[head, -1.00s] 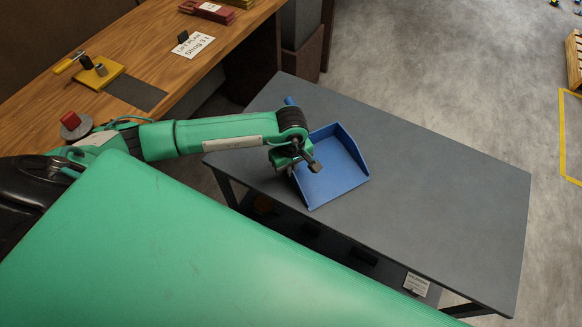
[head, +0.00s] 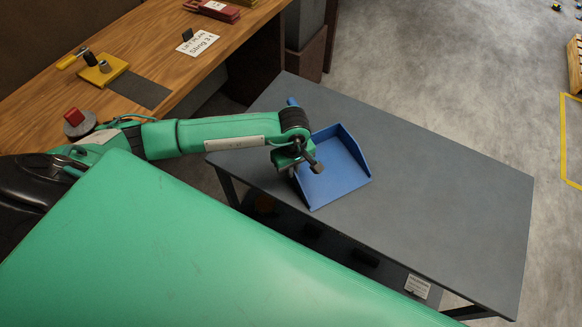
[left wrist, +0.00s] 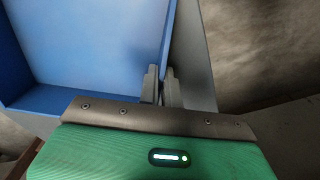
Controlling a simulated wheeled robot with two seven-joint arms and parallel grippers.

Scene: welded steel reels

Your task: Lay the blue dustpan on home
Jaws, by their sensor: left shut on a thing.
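The blue dustpan (head: 338,172) is over the near left part of the grey table (head: 440,200), its open pan facing up. I cannot tell whether it rests on the top or hangs just above it. Its handle end (head: 292,102) shows behind my left wrist. My left gripper (head: 304,166) is at the pan's left side, shut on its edge. In the left wrist view the fingers (left wrist: 161,86) close at the edge of the blue pan (left wrist: 90,45). My right gripper is not in view. No place marked home can be read.
A wooden bench (head: 165,50) at the upper left holds a dark grey patch (head: 139,89), a yellow block (head: 103,72), a lettered card (head: 198,44) and red items. The grey table's right half is clear. A green surface fills the lower left.

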